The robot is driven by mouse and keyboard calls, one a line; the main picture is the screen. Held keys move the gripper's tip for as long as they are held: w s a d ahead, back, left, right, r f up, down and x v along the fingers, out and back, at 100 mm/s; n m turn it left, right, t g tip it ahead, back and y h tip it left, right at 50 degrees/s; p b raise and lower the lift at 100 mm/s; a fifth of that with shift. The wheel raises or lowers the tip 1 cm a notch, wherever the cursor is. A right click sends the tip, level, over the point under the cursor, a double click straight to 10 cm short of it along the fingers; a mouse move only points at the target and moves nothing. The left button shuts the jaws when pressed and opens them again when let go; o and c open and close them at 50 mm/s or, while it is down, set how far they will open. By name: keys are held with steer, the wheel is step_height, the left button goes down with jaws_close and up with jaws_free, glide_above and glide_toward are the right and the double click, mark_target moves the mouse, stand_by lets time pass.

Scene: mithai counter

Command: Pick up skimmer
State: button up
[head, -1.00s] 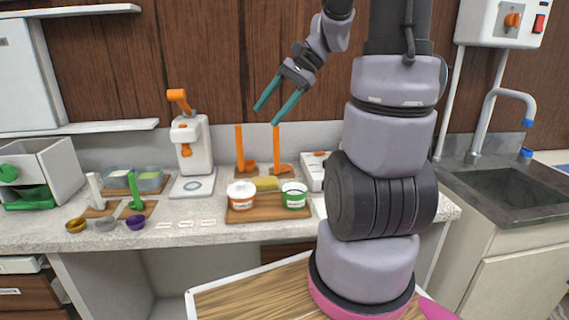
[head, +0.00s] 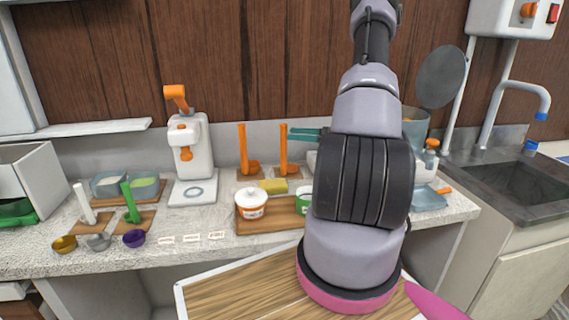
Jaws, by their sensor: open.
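A round, flat grey disc (head: 440,77), which looks like the head of the skimmer, stands upright against the brown wall right of my arm. Its handle is not clearly visible, and a teal see-through container (head: 415,125) is just below it, partly behind my arm. My gripper (head: 303,135) shows only as teal fingers pointing left at the arm's left edge, by the orange upright. The rest of it is hidden behind my arm. It is open, with nothing seen between the fingers, and well left of the disc.
A white tub (head: 251,204), a yellow block (head: 273,186) and a partly hidden green tub (head: 303,203) stand at a wooden board. Two orange uprights are behind. A bottle (head: 430,155) and a blue tray (head: 430,199) lie right of my arm; the sink (head: 515,188) is farther right.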

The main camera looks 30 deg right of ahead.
steer(key=x, duration=0.7)
steer(key=shift+w+a, duration=0.2)
steer(key=shift+w, duration=0.1)
jaws_close()
stand_by(1.2)
